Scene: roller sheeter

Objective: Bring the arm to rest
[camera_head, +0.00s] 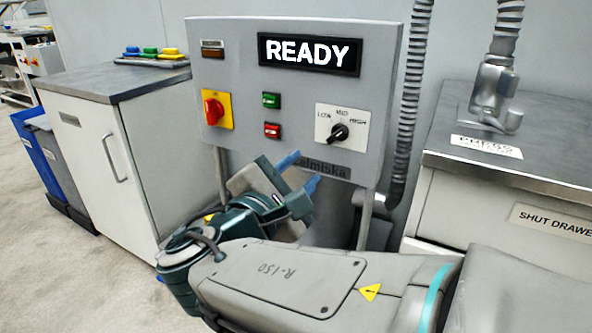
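My arm reaches in from the lower right, its pale grey link lying across the lower middle of the head view. My gripper (301,170) points up and to the right, in front of the lower part of the grey control panel (300,100). Its two blue-tipped fingers are apart with nothing seen between them. Whether the fingers touch the panel cannot be told. The gripper covers part of the maker's name on the panel.
The panel's display (309,54) reads READY. It carries a red-and-yellow switch (216,109), green (271,100) and red (272,130) buttons, and a black knob (339,132). A cabinet (130,150) stands left, a labelled press counter (487,146) right. Floor is open lower left.

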